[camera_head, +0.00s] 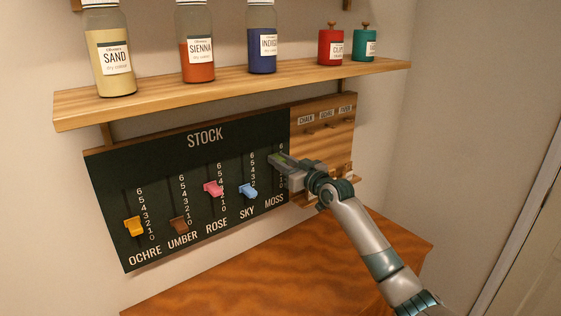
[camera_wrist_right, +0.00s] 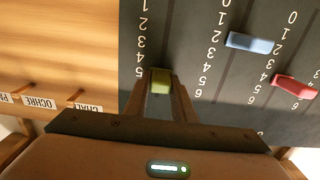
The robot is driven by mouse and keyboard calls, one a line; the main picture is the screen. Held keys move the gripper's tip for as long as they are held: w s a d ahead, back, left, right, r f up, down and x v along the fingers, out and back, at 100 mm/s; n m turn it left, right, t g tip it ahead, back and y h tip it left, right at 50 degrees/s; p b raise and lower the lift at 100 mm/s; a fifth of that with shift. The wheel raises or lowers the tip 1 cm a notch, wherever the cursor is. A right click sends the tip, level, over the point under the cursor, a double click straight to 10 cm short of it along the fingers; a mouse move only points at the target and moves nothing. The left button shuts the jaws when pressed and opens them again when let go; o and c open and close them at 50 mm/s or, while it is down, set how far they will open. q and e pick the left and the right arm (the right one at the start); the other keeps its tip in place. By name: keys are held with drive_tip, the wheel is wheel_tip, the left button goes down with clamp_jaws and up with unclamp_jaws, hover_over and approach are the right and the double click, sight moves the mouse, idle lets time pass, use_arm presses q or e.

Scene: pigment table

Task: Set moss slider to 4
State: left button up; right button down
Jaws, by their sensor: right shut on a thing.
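The dark STOCK board (camera_head: 130,170) hangs on the wall, with the MOSS slider column at its right end. The green moss knob (camera_wrist_right: 160,82) is between the fingers of my right gripper (camera_wrist_right: 161,90) in the right wrist view, which shows the board upside down. The knob appears near the 5 mark; its exact reading is hard to tell at this angle. My left gripper is not in view.
The blue sky knob (camera_head: 248,191) and pink rose knob (camera_head: 213,188) are left of my gripper; umber (camera_head: 180,225) and ochre (camera_head: 134,226) are farther left. A shelf (camera_head: 230,82) with jars is above. A wooden peg panel (camera_head: 323,140) adjoins the board on the right.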

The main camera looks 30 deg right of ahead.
wheel_tip(320, 180, down, 2)
drive_tip(key=shift+f+b, duration=0.15)
drive_tip(key=shift+b, duration=0.6)
drive_tip(key=c, duration=1.5)
unclamp_jaws()
drive_tip(key=s+b, duration=0.2)
drive_tip(key=s, duration=0.3)
drive_tip(key=s+d+b, duration=0.1)
drive_tip(key=s+b, duration=0.1)
drive_tip(key=s, duration=0.4)
drive_tip(key=s+b, duration=0.2)
drive_tip(key=s, duration=0.4)
drive_tip(key=shift+s+d, duration=0.15)
drive_tip(key=shift+s, duration=0.05)
drive_tip(key=shift+s, duration=0.1)
